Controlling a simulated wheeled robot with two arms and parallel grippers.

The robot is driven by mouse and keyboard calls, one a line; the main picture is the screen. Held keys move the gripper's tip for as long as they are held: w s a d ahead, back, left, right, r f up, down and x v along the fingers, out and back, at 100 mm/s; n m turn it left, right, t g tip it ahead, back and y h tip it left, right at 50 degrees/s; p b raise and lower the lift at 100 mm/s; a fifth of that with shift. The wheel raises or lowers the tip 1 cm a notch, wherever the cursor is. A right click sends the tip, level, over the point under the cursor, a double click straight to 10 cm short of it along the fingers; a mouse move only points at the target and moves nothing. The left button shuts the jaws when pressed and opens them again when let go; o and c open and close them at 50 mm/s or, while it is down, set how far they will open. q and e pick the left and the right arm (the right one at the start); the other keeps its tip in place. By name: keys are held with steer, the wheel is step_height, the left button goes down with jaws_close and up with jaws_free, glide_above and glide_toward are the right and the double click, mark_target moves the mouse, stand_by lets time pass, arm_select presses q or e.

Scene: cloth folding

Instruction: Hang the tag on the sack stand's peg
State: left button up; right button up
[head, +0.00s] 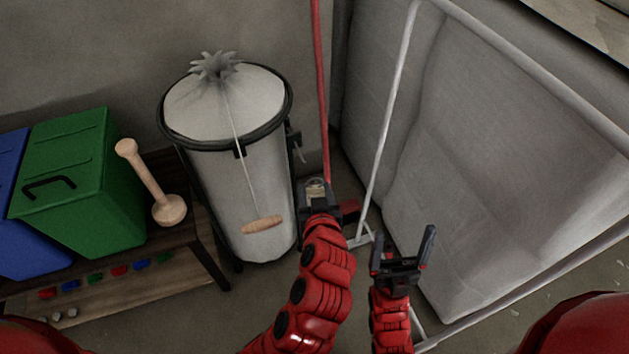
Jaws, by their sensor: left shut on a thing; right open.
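The sack stand (285,128) holds a pale sack (222,180) under a dark ring, with the sack's top gathered. A small dark bracket with a thin pale piece, which looks like the peg (299,153), sticks out at the stand's right side. My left gripper (317,185) is shut on a small beige piece that looks like the tag (316,189), just right of the stand and below the peg in the picture. The fingers hide part of it. It looks apart from the peg. My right gripper (402,248) is open and empty, further right.
A wooden toggle (262,224) hangs on a string before the sack. A wooden masher (153,180) and green (85,175) and blue (20,240) bins stand left. A red line (320,90) runs down behind my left gripper. A white frame (390,110) and large grey bale (500,150) are right.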

arm_select(q)
steer(key=shift+w+a+r, duration=0.15)
steer(key=shift+w+a, duration=0.05)
steer(key=w+a+f+p, duration=0.2)
steer(key=w, duration=0.6)
steer(key=shift+a+p, duration=0.25)
steer(key=shift+p, duration=0.1)
stand_by(0.3)
stand_by(0.6)
steer(key=o, duration=1.6)
steer(key=shift+s, duration=0.1)
